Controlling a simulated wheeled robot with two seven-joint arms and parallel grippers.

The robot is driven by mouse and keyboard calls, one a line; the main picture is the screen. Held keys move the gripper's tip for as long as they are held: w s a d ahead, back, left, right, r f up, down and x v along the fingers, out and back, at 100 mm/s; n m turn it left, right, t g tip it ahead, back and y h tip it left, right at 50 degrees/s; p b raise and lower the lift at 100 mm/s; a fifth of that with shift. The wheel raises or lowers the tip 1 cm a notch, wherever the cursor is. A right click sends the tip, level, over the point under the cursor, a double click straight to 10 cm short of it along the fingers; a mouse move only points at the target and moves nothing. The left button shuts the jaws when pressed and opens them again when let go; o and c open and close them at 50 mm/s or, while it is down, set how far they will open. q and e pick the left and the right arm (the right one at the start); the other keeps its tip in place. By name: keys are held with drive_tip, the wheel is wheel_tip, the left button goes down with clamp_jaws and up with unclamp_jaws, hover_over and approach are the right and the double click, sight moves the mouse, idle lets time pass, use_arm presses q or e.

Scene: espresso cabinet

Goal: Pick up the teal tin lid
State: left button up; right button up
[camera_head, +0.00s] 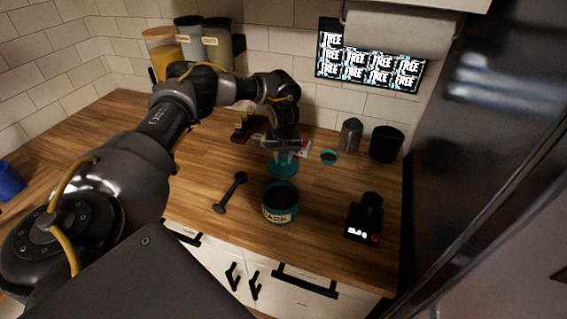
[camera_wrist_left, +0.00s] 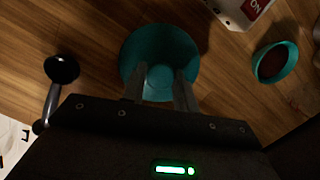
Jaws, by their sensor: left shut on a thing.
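The teal tin lid (camera_head: 283,169) is a round disc below my left gripper (camera_head: 285,155), just behind the open tin in the head view. In the left wrist view the lid (camera_wrist_left: 135,50) shows from above, with its raised knob (camera_wrist_left: 159,78) between the two fingertips (camera_wrist_left: 160,88). My left gripper is shut on this knob. I cannot tell whether the lid touches the counter. The teal tin (camera_head: 280,215), labelled "DARK", stands upright and open with dark contents. My right gripper is in neither view.
A black scoop (camera_head: 230,192) lies left of the tin. A small teal bowl (camera_head: 329,158), a grey metal cup (camera_head: 350,135) and a black canister (camera_head: 386,143) stand behind right. Wooden counter (camera_head: 215,165) is bare at left.

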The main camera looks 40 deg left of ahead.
use_arm(q)
drive_tip(key=shift+w+r+b, duration=0.1)
drive_tip(key=shift+r+b, duration=0.45)
drive_tip(key=shift+r, duration=0.05)
drive_tip(key=s+d+r+b, duration=0.1)
drive_tip(key=s+d+r, duration=0.8)
drive_tip(key=s+r, duration=0.2)
drive_tip(key=s+d+f+n+g+b, duration=0.1)
drive_tip(key=s+d+f+n, duration=0.1)
drive_tip(key=d+n, duration=0.5)
drive_tip(key=s+d+f+n+g, duration=0.2)
drive_tip(key=d+n, duration=0.5)
drive_tip(key=n, duration=0.7)
drive_tip(key=shift+d+f+n+b, duration=0.35)
drive_tip(key=shift+f+n, duration=0.05)
drive_tip(key=shift+f, duration=0.5)
